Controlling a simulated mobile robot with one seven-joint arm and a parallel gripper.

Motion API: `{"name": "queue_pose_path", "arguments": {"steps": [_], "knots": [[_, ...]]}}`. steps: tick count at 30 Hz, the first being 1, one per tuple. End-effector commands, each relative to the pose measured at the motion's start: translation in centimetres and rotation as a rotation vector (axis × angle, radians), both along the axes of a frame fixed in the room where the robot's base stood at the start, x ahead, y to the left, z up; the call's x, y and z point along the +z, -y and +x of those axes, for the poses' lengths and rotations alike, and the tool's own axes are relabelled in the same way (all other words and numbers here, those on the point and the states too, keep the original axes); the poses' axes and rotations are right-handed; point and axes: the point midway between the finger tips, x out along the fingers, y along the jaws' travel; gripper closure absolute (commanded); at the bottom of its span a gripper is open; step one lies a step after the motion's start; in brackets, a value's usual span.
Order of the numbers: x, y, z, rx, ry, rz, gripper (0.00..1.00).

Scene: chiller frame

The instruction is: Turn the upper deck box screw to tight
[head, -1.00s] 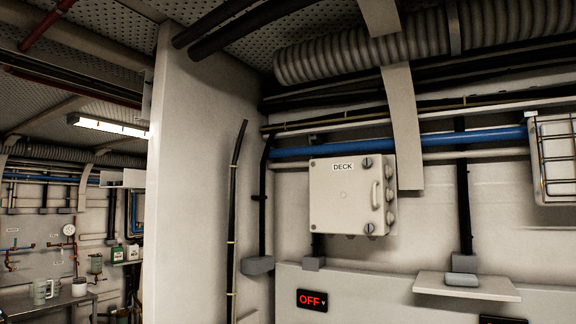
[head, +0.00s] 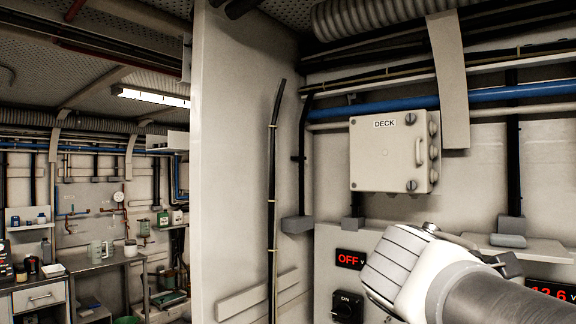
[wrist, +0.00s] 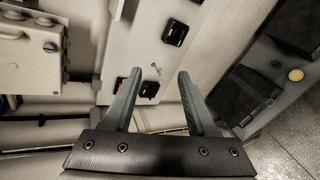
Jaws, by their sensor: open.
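The deck box (head: 375,160) is a pale grey closed box on the wall, labelled DECK, with a handle on its front. Its upper screw (head: 410,118) is a dark slotted round head near the top right corner. A similar lower screw (head: 411,186) is at the bottom right. The upper screw's slot angle is too small to read. My gripper (wrist: 157,82) is open and empty, with its two fingers apart in the wrist view. The box (wrist: 28,60) shows there at the upper left, clear of the fingers. In the head view my wrist is below the box and hides the fingers.
Several round fittings (head: 434,153) stick out of the box's right side. A blue pipe (head: 490,96) runs behind it, and a grey strap (head: 449,80) hangs close by on the right. A shelf (head: 535,250) juts out below right. A panel with an OFF display (head: 350,259) lies below.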

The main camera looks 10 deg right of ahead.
Motion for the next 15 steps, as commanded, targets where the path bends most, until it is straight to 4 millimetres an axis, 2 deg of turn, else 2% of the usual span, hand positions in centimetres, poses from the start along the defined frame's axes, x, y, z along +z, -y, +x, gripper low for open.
{"name": "queue_pose_path", "arguments": {"steps": [1, 7, 12, 15], "knots": [[1.7, 0.5, 1.3, 0.035, -0.019, -0.121, 0.42], [9.9, 1.6, 5.4, 0.135, -0.134, -0.657, 0.42], [16.4, 0.9, 8.4, 0.156, -0.259, -1.096, 0.42], [19.4, 0.1, 9.7, 0.144, -0.33, -1.306, 0.42]]}}
